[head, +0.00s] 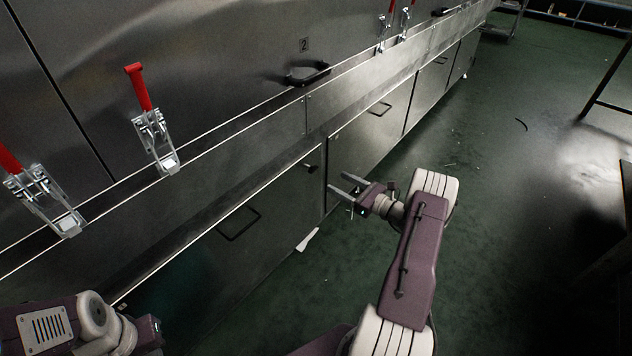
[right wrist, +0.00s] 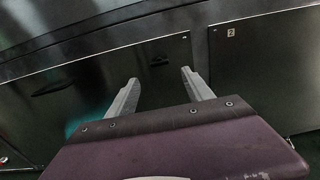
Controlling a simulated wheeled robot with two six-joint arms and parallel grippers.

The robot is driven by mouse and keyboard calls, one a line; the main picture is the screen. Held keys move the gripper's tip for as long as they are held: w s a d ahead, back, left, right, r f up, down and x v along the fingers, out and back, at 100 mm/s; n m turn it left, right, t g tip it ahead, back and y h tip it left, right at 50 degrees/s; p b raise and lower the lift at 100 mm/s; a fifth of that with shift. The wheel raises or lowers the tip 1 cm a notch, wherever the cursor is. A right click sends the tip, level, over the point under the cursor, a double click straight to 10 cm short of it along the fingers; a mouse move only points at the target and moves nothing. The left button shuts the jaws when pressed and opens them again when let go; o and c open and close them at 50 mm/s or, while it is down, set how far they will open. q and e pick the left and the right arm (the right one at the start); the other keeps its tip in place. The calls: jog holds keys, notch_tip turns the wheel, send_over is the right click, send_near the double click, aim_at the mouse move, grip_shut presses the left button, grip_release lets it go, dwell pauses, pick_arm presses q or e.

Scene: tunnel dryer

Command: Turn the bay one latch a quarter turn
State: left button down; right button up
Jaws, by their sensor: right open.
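The bay one latch (head: 310,168) is a small dark knob at the upper right corner of a lower steel panel (head: 262,217). In the right wrist view the latch (right wrist: 160,61) shows faintly beyond the gap between my fingers. My right gripper (head: 337,182) is open and empty, its fingers pointing toward the panels. It is just right of the latch in the head view and apart from it. My left arm (head: 90,325) is at the lower left; its fingers do not show.
A dark bar handle (head: 238,224) sits on the same panel. Red-handled toggle clamps (head: 153,120) stand along the ledge above. Another panel, with a 2 label (right wrist: 231,33), adjoins on the right. A pale scrap (head: 307,239) lies below the panels. Green floor (head: 500,150) is mostly open to the right.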

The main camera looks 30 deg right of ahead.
aim_at(315, 169)
jog(key=b+x, duration=0.4)
jog(key=x, duration=0.4)
jog(key=shift+w+a+r, duration=0.15)
jog(key=shift+w+a, duration=0.1)
jog(key=shift+w, duration=0.25)
grip_shut()
